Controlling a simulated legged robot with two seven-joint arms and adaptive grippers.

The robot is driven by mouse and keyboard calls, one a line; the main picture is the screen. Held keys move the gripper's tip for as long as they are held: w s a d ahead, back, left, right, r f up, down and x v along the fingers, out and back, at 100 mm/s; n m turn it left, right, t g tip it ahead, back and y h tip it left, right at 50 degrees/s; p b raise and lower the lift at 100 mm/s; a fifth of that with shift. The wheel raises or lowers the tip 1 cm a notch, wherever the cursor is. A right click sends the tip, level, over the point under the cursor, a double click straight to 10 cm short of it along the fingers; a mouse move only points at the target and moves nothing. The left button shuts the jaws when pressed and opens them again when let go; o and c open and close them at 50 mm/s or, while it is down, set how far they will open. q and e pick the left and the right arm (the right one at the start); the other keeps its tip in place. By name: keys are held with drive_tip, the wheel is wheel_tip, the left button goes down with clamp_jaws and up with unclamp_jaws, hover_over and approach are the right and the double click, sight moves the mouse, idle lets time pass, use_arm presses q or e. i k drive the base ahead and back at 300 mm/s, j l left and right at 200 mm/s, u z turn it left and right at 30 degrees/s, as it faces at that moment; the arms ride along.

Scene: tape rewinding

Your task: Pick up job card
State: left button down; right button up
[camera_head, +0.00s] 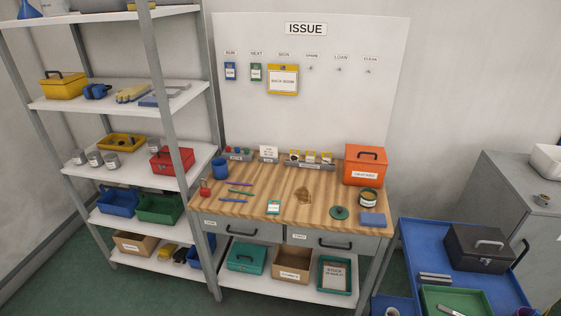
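A small green-edged white card (273,207) lies near the front edge of the wooden bench top (305,213). Two similar small cards hang on the white ISSUE board (340,110): a blue one (230,71) at the left and a green one (256,72) beside it. Their print is too small to read, so I cannot tell for sure which is the job card. Neither of my grippers is in view.
A blue cup (219,168), pens (238,192), an orange box (365,166), a tin (369,196), and a blue block (373,219) stand or lie on the bench. Shelving (110,102) is at left; a blue cart (420,240) is at right.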

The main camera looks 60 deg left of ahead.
sight(268, 152)
drive_tip(key=u, duration=2.2)
drive_tip(key=i+u, duration=0.1)
drive_tip(key=u, duration=0.25)
drive_tip(key=l+u, duration=0.1)
drive_tip(key=u, duration=0.25)
drive_tip(key=i+l+u, duration=0.1)
drive_tip(key=u, duration=0.25)
